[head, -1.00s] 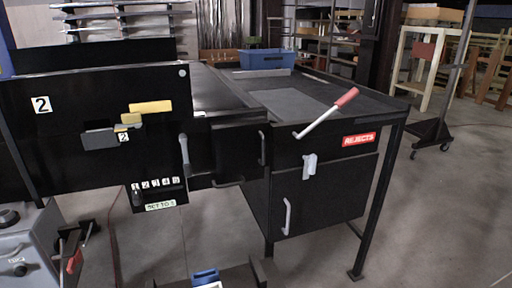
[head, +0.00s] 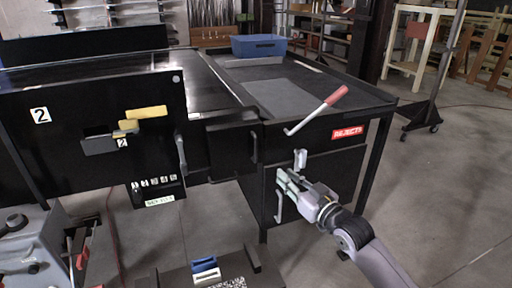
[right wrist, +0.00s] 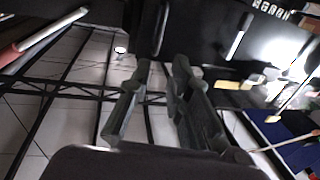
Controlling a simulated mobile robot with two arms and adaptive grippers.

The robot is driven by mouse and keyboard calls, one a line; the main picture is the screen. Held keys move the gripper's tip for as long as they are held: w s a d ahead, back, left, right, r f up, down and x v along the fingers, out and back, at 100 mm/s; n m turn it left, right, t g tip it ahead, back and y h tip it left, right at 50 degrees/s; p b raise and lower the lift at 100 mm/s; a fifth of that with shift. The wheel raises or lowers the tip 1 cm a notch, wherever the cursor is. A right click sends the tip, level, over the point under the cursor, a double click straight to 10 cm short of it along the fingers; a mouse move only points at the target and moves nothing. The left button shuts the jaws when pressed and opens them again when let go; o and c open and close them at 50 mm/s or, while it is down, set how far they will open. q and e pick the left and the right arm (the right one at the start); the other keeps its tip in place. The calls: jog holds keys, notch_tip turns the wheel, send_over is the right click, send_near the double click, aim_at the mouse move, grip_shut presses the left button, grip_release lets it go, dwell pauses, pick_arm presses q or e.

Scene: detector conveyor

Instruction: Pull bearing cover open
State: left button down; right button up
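A black panel (head: 226,155) with an upright handle (head: 254,147) sits between the conveyor side and the rejects table; it looks like the bearing cover, but no label confirms this. It appears shut. What looks like the same handle shows at the top of the right wrist view (right wrist: 160,28), beyond my fingers. My right gripper (head: 286,180) is in front of the rejects cabinet, to the lower right of that handle and apart from it. In the right wrist view its fingers (right wrist: 162,72) are spread with nothing between them. My left gripper is out of view.
The red-gripped lever (head: 318,109) juts out above the REJECTS label (head: 347,132). The cabinet door's handle (head: 279,207) and grey latch (head: 300,158) are close to my right gripper. A silver handle (head: 181,152) stands left of the panel. A blue bin (head: 258,46) stands behind.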

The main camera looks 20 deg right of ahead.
aim_at(256, 159)
jog(key=w+a+p, duration=0.1)
jog(key=w, duration=1)
jog(key=w+a+p, duration=0.1)
jog(key=w, duration=0.5)
jog(key=shift+a+f+p, duration=0.15)
jog(key=shift+a+p, duration=0.15)
jog(key=shift+a, duration=0.05)
grip_shut()
